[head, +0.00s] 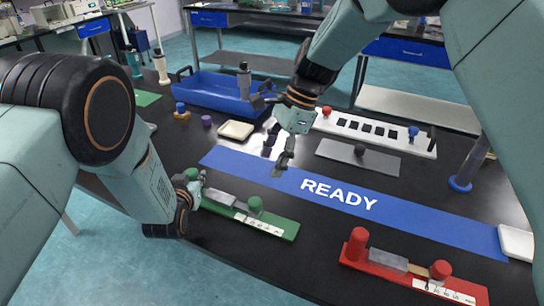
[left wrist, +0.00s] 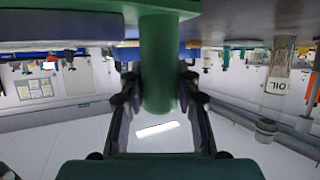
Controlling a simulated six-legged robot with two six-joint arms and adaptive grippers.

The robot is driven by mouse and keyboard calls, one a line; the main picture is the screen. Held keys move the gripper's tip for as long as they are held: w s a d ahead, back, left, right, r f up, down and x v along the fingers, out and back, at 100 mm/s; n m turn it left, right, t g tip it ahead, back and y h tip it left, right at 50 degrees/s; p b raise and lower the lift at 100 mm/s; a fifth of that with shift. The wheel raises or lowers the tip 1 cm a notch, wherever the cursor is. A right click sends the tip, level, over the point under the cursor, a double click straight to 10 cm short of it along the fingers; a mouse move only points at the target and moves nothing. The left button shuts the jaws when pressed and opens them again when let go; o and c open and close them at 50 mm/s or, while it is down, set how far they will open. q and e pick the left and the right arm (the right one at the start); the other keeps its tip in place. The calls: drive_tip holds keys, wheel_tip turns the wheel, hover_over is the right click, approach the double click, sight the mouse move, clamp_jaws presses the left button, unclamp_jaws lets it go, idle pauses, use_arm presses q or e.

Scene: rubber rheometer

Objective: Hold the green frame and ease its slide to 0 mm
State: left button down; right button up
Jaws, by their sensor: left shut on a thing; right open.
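The green frame (head: 283,231) lies on the black table, left of centre, with a white scale strip (head: 262,223) along its front right. A grey block (head: 220,196) sits on it, with a short green knob (head: 255,205) to its right. The scale reading is too small to make out. My left gripper (head: 194,186) is shut on the green post (head: 192,174) at the frame's left end. In the left wrist view the post (left wrist: 163,65) stands between both fingers. My right gripper (head: 276,154) is open and empty above the blue READY strip's left end, apart from the frame.
The blue READY strip (head: 400,208) runs behind the frame. A red frame (head: 358,252) with a similar block and knob lies at front right. A blue tray (head: 215,97), a white dish (head: 236,130) and a white slotted rack (head: 340,125) stand behind. Black table is bare between the two frames.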

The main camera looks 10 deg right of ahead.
use_arm(q)
drive_tip(key=c, duration=0.9)
unclamp_jaws()
